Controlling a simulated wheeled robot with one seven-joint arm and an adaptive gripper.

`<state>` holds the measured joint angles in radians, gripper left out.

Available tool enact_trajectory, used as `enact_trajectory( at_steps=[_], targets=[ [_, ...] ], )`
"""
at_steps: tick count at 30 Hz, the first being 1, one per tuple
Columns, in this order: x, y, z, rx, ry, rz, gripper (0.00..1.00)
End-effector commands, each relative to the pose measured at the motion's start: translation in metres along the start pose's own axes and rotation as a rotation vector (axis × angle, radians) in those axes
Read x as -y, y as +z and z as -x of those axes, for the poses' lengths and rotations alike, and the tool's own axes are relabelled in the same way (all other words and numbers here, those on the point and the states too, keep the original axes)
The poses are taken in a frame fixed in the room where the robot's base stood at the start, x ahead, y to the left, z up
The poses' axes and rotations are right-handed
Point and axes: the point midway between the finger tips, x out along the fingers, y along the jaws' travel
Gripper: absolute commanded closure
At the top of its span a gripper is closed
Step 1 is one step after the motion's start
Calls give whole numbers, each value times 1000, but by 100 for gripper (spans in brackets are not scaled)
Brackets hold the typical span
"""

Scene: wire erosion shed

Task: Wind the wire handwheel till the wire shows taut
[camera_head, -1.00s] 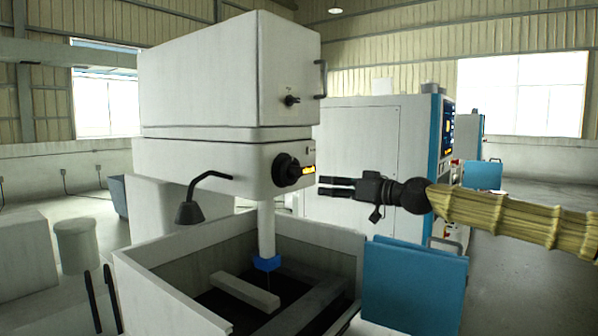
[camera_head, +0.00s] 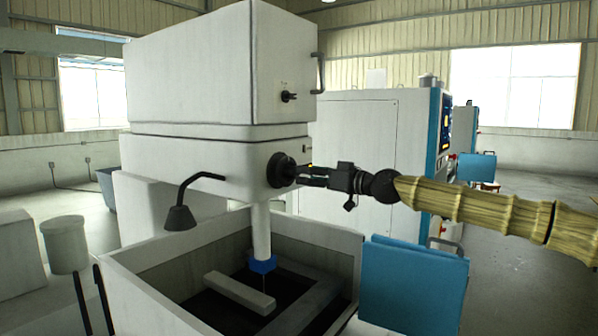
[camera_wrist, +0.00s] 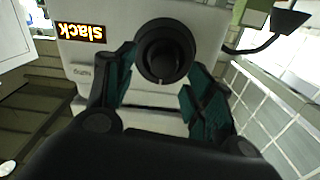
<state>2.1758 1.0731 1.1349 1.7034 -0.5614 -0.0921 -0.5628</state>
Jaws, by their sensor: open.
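The wire handwheel (camera_head: 280,170) is a round black knob on the front of the white machine head (camera_head: 215,155). It also shows in the wrist view (camera_wrist: 162,55), with a pale mark at its lower rim. My gripper (camera_head: 304,172) is open in front of the handwheel. In the wrist view its green-padded fingers (camera_wrist: 158,88) stand on either side of the knob's lower part; I cannot tell whether they touch it. A small display (camera_wrist: 82,33) beside the knob reads "slack", upside down. The wire (camera_head: 264,283) hangs faintly below the blue nozzle (camera_head: 263,264).
An open white tank (camera_head: 165,262) with a pale bar (camera_head: 240,292) inside lies below the head. A lamp (camera_head: 180,217) on a bent arm juts out left of the handwheel. A blue panel (camera_head: 412,285) stands at the tank's right. A smaller knob (camera_head: 289,97) sits above.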

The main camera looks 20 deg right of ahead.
Motion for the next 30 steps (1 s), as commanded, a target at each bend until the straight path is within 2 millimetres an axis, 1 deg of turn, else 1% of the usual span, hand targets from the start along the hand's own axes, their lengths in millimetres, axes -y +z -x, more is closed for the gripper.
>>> enact_trajectory(
  at_steps=[1,6,10,15,24,25,26,30],
  targets=[
    [0,-2,-6,0,1,0,46],
    [0,-1,-26,2,-1,-1,46],
    [1,0,-36,2,-3,0,46],
    [1,0,-42,0,-2,0,46],
    [1,0,-43,0,-2,0,46],
    [1,0,-43,0,-2,0,48],
    [1,0,-43,0,-2,0,53],
    [1,0,-43,0,-2,0,79]
  ],
)
